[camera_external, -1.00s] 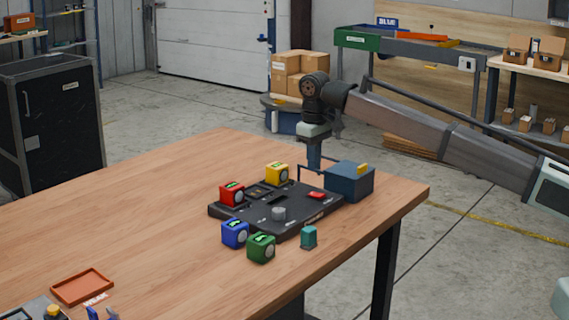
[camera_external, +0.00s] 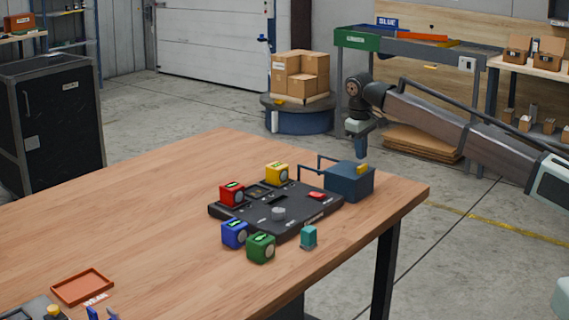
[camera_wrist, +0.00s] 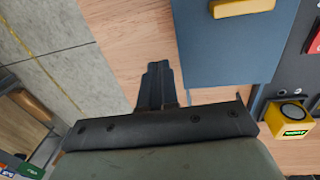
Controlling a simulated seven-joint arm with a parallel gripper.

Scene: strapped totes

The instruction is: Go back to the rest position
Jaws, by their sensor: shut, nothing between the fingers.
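My gripper (camera_external: 361,152) is shut and empty. In the external view it hangs pointing down, just above and behind the dark blue box (camera_external: 345,185) on the table. In the wrist view my gripper's closed fingers (camera_wrist: 158,72) point over the wooden tabletop, beside the blue box (camera_wrist: 235,55). A clear gap to the box shows there. My arm reaches in from the right side of the external view.
The wooden table (camera_external: 130,215) carries a black panel (camera_external: 290,228) with a red block (camera_external: 231,195) and a yellow block (camera_external: 277,173). A blue block (camera_external: 234,233), green block (camera_external: 261,247) and teal block (camera_external: 308,236) stand in front. An orange tray (camera_external: 82,287) lies front left.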

